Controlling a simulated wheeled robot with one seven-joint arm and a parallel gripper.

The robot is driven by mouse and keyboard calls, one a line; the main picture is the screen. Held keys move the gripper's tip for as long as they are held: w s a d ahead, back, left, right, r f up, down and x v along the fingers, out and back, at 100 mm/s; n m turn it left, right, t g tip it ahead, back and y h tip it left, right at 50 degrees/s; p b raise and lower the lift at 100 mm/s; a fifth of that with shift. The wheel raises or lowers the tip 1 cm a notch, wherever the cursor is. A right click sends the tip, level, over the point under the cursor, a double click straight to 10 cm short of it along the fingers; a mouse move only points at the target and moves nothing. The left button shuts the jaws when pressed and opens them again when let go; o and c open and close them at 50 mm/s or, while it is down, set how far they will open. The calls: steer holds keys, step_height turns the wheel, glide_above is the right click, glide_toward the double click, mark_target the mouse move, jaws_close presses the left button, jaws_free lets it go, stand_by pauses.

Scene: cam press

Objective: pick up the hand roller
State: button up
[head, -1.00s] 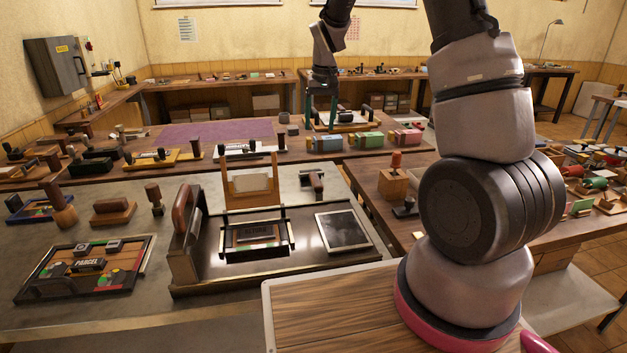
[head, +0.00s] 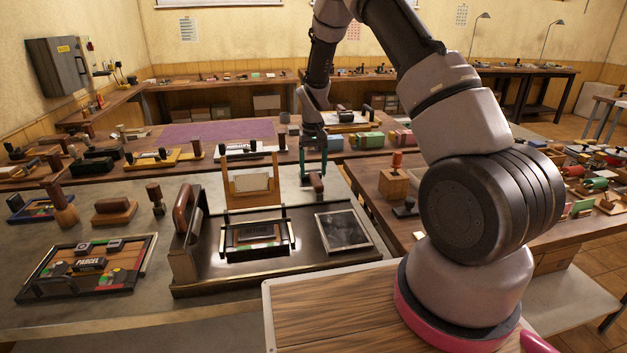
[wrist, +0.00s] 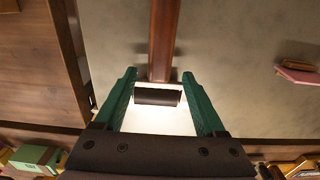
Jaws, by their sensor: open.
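The hand roller (head: 317,184) lies on the grey bench top, behind the black press bed. In the wrist view its dark roller (wrist: 158,97) lies crosswise between my fingers, and its red-brown handle (wrist: 163,40) runs away toward the top edge. My gripper (head: 312,178) points down over the hand roller with its green fingers apart. In the wrist view my gripper (wrist: 159,74) has one finger on each side of the roller, with a gap at both ends. It holds nothing. My fingers partly hide the hand roller in the head view.
The press bed (head: 290,270) stands in front, with an upright wooden frame (head: 250,183) left of my gripper. Green and pink boxes (head: 368,140) stand on the bench behind. A wooden block with a red-handled tool (head: 395,180) is to the right.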

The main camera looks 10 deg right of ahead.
mark_target(314, 172)
step_height(314, 172, down, 4)
steer(key=shift+w+d+r, duration=0.1)
jaws_close()
steer(key=shift+r, duration=0.15)
step_height(314, 172, up, 10)
steer(key=shift+f, duration=0.1)
stand_by(0.4)
steer(key=c, duration=1)
jaws_free()
steer(key=shift+c, duration=0.2)
jaws_close()
